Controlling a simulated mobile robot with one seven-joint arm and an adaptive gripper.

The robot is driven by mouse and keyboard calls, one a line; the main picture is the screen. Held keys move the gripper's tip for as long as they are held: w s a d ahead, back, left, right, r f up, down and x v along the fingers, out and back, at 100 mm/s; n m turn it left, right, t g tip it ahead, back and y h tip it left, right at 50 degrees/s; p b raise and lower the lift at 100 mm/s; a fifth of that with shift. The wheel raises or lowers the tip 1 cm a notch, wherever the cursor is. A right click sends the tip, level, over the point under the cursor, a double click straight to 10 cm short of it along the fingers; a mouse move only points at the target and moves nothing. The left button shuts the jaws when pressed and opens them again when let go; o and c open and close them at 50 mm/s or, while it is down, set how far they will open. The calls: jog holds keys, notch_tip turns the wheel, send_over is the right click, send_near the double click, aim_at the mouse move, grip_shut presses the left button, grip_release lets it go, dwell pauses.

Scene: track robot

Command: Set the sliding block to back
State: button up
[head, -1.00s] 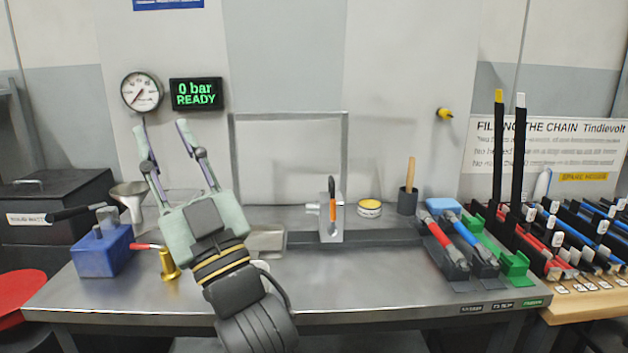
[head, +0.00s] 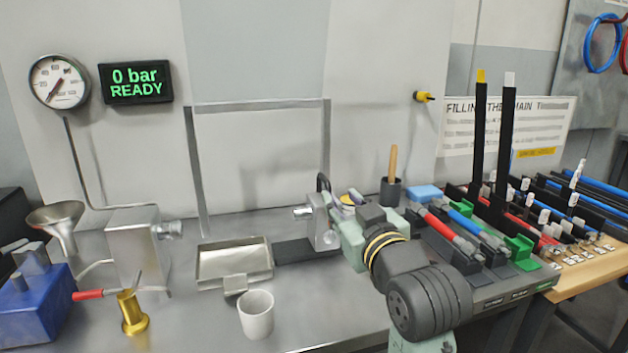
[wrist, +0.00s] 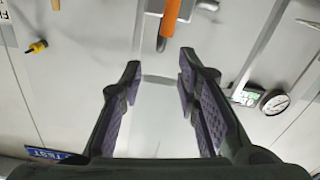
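The sliding block (head: 318,222) is a grey metal block with a round knob on its left side, standing on a dark rail (head: 290,251) in the head view. The rail's right part is hidden behind my arm. My gripper (head: 352,197) is just right of the block in the head view, its fingers partly hidden. In the wrist view my gripper (wrist: 160,60) is open with nothing between the fingers. An orange handle (wrist: 170,20) on grey metal lies beyond the fingertips there. I cannot tell whether a finger touches the block.
A metal tray (head: 235,263) and a white cup (head: 256,315) stand left of the rail. A metal frame (head: 193,160) rises behind. A dark holder with a wooden handle (head: 393,165) and red and blue tools (head: 450,232) are at the right.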

aim_at(329, 185)
jog(key=p+x, duration=0.2)
jog(key=x, duration=0.8)
jog(key=shift+w+a, duration=0.1)
jog(key=shift+w, duration=0.05)
jog(key=shift+c, duration=0.6)
grip_shut()
